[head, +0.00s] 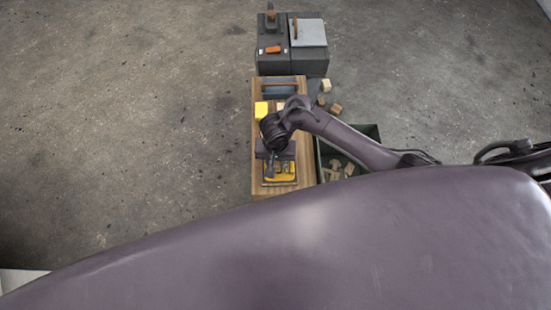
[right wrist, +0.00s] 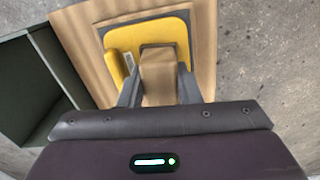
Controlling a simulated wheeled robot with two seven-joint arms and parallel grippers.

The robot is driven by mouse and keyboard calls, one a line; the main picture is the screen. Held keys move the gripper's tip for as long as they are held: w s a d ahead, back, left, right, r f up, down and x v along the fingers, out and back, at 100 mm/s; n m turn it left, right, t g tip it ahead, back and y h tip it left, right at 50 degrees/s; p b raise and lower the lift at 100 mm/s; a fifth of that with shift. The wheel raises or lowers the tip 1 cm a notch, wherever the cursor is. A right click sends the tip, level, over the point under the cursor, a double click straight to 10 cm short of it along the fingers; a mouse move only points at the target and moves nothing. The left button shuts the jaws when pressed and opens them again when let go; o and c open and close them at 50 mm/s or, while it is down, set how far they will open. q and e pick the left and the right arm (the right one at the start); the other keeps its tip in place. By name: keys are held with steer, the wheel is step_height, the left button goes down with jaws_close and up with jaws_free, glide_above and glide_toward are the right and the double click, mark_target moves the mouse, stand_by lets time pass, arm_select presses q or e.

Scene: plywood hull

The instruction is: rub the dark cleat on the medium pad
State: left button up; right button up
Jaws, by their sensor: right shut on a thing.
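My right gripper (head: 279,163) is over the near end of a wooden bench top (head: 258,184). It is shut on a brown wooden cleat (right wrist: 158,78), which stands between its fingers in the right wrist view, where the gripper (right wrist: 160,80) also shows. A yellow pad (right wrist: 121,37) lies under and around the cleat; in the head view this pad (head: 280,180) is partly hidden by the gripper. I cannot tell whether the cleat touches the pad. My left gripper is not in view.
A smaller yellow block (head: 261,109) and a blue-grey tray (head: 280,90) are farther along the bench. A dark green bin (head: 369,131) with wooden pieces stands right of it. Loose blocks (head: 326,86) lie beyond the bin. Grey cabinets (head: 272,66) stand behind. Floor at left is clear.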

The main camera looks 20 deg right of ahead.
steer(key=shift+f, duration=0.35)
stand_by(0.4)
